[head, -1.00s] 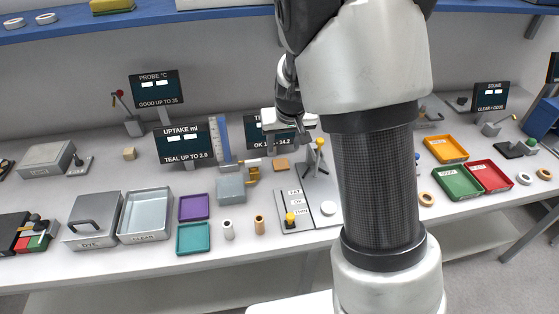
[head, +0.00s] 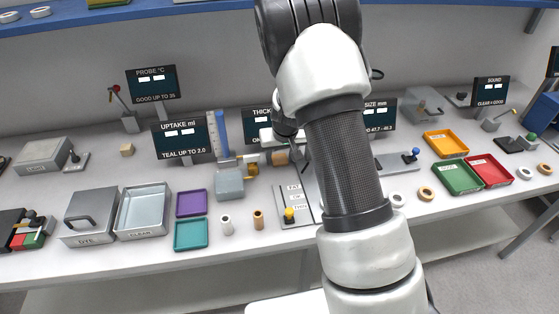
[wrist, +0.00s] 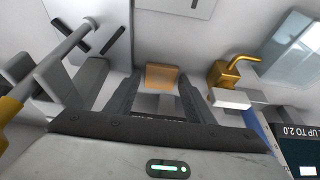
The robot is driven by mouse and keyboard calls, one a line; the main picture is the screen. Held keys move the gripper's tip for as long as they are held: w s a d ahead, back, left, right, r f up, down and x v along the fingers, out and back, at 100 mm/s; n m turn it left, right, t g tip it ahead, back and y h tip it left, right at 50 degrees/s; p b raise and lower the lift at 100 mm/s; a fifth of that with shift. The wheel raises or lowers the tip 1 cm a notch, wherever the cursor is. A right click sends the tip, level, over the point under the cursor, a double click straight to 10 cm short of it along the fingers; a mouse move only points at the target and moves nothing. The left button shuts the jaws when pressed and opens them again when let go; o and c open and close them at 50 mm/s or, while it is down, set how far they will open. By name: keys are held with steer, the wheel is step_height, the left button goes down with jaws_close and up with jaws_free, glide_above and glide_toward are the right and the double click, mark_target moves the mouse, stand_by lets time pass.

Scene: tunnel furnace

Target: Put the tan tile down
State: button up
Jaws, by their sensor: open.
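The tan tile (wrist: 161,76) shows in the wrist view at the ends of my gripper's fingers (wrist: 157,88). The fingers are apart, one on each side of it. I cannot tell whether either finger touches it. In the head view the tan tile (head: 280,158) is by the bench back, below the thickness display and right of a brass spout. My gripper (head: 287,150) is right at it there, with its fingers mostly hidden by my arm.
A brass spout (wrist: 230,73) stands close beside the tile. A grey plate with a yellow knob (head: 289,213) lies in front. Purple (head: 192,203) and teal (head: 191,235) trays are at left; orange, green and red trays (head: 489,172) are at right.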

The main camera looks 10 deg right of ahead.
steer(key=shift+r, duration=0.1)
steer(key=c, duration=0.9)
